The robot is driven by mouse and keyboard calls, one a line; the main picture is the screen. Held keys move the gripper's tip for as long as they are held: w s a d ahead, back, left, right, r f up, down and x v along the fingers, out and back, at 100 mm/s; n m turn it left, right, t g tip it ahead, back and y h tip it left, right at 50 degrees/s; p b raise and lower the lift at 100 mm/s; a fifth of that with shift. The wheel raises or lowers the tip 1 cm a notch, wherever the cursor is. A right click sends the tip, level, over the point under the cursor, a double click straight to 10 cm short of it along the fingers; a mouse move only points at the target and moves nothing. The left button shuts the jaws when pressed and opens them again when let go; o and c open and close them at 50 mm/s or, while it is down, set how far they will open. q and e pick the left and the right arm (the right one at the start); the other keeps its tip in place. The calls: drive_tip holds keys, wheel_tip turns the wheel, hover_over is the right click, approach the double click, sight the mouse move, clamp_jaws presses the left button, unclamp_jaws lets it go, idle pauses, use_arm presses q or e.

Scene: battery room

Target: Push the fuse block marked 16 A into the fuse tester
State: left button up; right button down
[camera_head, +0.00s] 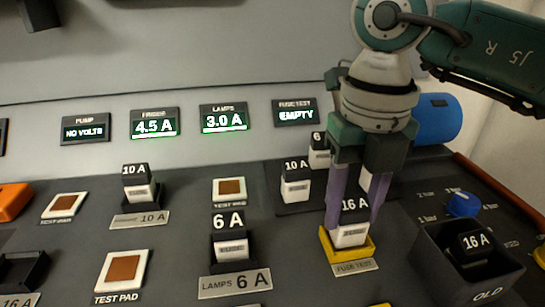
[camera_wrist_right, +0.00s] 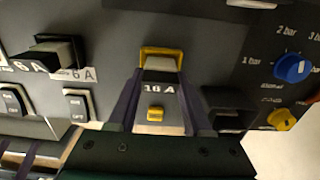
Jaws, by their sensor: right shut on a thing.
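My right gripper (camera_head: 357,222) is shut on a fuse block marked 16 A (camera_head: 352,232), with one finger on each side. The block is black on top with a white front. It is at the yellow-rimmed fuse tester socket (camera_head: 370,251), upright; how deep it sits I cannot tell. The fuse test display (camera_head: 296,114) reads EMPTY. In the right wrist view the block (camera_wrist_right: 160,100) is between the fingers, with the yellow rim (camera_wrist_right: 145,52) just beyond it.
Another 16 A block (camera_head: 474,246) lies in the black OLD bin (camera_head: 460,286) right of the tester. A 10 A block (camera_head: 295,186) and a 6 A block (camera_head: 319,152) stand close left of my gripper. A 6 A block (camera_head: 231,246) sits in a holder further left.

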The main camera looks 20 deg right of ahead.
sight(353, 203)
drive_tip(key=shift+f+b, duration=0.4)
drive_tip(key=shift+f, duration=0.15)
drive_tip(key=c, duration=0.6)
unclamp_jaws()
drive_tip(key=shift+r, duration=0.1)
wheel_tip(353, 203, up, 11)
drive_tip(key=p, duration=0.9)
drive_tip(key=shift+p, duration=0.4)
